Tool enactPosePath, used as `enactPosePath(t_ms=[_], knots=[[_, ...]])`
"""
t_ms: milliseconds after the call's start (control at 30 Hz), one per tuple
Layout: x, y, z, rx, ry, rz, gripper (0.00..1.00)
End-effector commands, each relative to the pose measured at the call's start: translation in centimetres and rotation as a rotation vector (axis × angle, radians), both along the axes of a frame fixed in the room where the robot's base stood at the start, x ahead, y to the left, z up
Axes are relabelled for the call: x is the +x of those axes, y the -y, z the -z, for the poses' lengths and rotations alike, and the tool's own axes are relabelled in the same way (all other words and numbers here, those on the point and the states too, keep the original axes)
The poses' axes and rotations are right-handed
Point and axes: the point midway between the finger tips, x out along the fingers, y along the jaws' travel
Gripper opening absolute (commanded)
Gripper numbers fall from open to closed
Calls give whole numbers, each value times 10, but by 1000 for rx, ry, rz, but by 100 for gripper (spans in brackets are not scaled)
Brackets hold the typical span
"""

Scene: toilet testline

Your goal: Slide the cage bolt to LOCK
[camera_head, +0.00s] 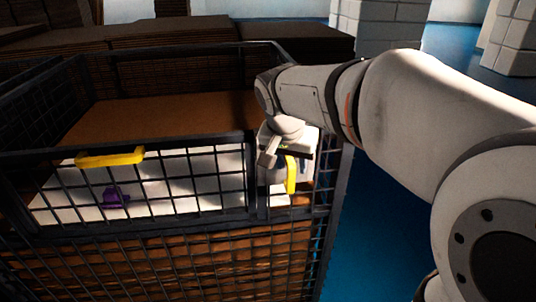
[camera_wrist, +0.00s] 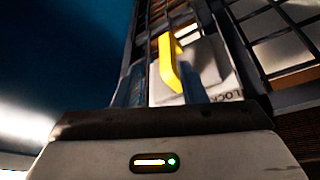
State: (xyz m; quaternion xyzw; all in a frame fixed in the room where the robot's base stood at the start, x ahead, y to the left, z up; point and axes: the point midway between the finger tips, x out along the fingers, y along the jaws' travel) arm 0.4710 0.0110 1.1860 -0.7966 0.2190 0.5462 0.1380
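The yellow bolt handle (camera_head: 291,175) stands upright at the right end of the cage front. In the wrist view the yellow handle (camera_wrist: 168,62) rises in front of a pale plate marked LOCK (camera_wrist: 226,97). My gripper (camera_head: 287,158) is at this handle. In the wrist view its two bluish fingers stand either side of the handle, the right one close to it and the left one with a gap, so it looks open around the handle. Whether the right finger touches is unclear. The handle's base and most of the bolt are hidden.
The dark wire cage (camera_head: 250,190) holds brown sheets (camera_head: 165,120). Blue floor (camera_head: 375,245) is clear right of the cage.

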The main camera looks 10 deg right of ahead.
Motion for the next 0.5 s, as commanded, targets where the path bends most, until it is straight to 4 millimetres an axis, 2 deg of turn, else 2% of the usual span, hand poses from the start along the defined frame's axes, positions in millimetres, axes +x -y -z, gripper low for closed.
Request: enactPosePath(t_ms=[100,233,500], knots=[[17,-3,4,-3,15,50,38],[24,-1,13,-3,18,66,38],[36,9,53,-3,17,64,38]])
